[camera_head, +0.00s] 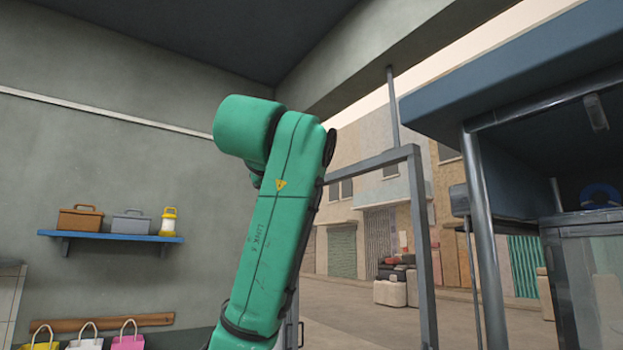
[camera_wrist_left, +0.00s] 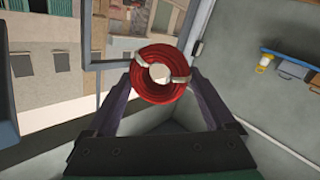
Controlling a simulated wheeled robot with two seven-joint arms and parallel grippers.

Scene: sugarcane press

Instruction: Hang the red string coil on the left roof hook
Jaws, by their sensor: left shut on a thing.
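The red string coil (camera_wrist_left: 150,93) is a round ring with pale ties, seen in the left wrist view. My left gripper (camera_wrist_left: 162,80) is shut on it, with a dark finger at each side of the ring. Buildings and a grey wall show behind it, and I see no hook touching it. In the head view my green left arm rises through the middle; its gripper and the coil are hidden there. A small grey piece (camera_head: 596,112) hangs under the blue roof (camera_head: 520,60) at the right; I cannot tell whether it is a hook. My right gripper is not in view.
A grey metal frame (camera_head: 425,240) and a roof post (camera_head: 485,220) stand right of my arm. A blue wall shelf (camera_head: 105,237) with boxes and a yellow lantern (camera_head: 168,220) is at the left. Several bags (camera_head: 128,341) hang below it.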

